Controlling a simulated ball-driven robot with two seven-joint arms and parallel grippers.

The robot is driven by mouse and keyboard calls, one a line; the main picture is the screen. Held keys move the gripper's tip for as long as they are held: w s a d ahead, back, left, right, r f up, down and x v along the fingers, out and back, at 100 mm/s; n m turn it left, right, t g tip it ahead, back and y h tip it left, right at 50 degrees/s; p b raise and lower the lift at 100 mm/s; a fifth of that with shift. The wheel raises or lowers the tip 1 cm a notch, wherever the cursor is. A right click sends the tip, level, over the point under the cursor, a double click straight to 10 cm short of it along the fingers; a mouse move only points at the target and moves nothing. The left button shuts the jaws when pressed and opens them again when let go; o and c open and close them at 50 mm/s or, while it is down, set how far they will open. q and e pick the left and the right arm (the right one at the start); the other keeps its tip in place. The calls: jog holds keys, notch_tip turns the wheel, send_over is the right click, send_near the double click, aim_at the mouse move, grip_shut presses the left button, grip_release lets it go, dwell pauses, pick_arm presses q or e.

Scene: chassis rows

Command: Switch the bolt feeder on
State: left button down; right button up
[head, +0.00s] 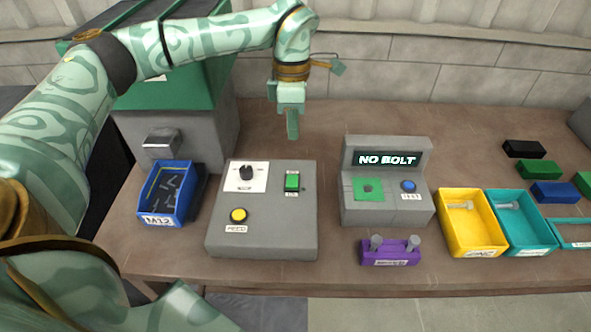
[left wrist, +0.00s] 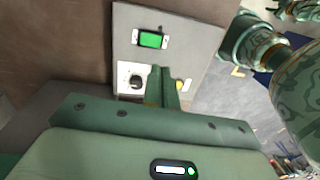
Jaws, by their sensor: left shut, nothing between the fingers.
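The grey control box (head: 265,235) stands on the bench. It carries a black knob (head: 246,173) on a white plate, a green switch (head: 292,182) and a yellow button (head: 238,215). I cannot tell which way the switch is set. My left gripper (head: 292,128) points down, shut and empty, above and behind the box, apart from the switch. In the left wrist view, the shut fingers (left wrist: 163,88) show between the knob (left wrist: 137,81) and the partly hidden yellow button (left wrist: 184,86); the green switch (left wrist: 150,39) is clear of them. My right gripper is not in view.
The green-topped feeder (head: 195,120) stands behind left, with a blue M12 bin (head: 160,215) before it. A tester (head: 385,205) reading "NO BOLT", a purple block (head: 390,252) with bolts, and yellow (head: 470,240) and teal (head: 525,238) bins are to the right.

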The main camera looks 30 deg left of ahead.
aim_at(291, 186)
pick_arm(q)
jog(key=shift+a+r, duration=0.2)
jog(key=shift+a, duration=0.15)
jog(key=shift+f, duration=0.1)
jog(key=f+b, duration=0.1)
jog(key=f, duration=0.3)
jog(key=s+f+b, duration=0.1)
jog(key=f, duration=0.3)
jog(key=d+f+b, duration=0.1)
jog(key=f, duration=0.3)
jog(key=shift+s+f, duration=0.2)
jog(key=shift+f, duration=0.7)
